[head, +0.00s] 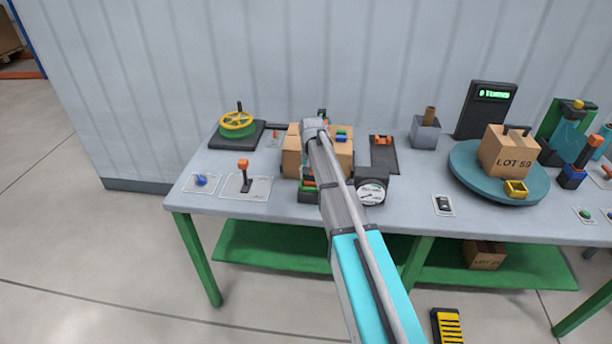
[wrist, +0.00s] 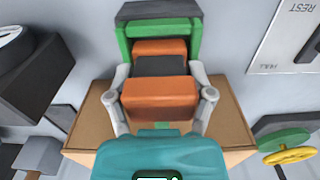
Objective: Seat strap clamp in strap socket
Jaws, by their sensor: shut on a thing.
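The strap clamp (wrist: 161,98), an orange block with a dark middle band, is between the two grey fingers of my gripper (wrist: 164,92) in the wrist view. My gripper is shut on it. The strap socket (wrist: 124,42), a green U-shaped frame with a grey edge, lies just beyond it, and the clamp's far end is between its sides. I cannot tell how deep it sits. In the head view the socket (head: 308,197) is at the front of the cardboard box (head: 291,160); my arm hides my gripper and most of the clamp.
A dial gauge (head: 371,192) stands close right of the box, and a lever panel (head: 246,187) lies to its left. A handwheel (head: 237,124) is at the back left. A turntable (head: 470,183) with a LOT 59 box (head: 508,152) is farther right.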

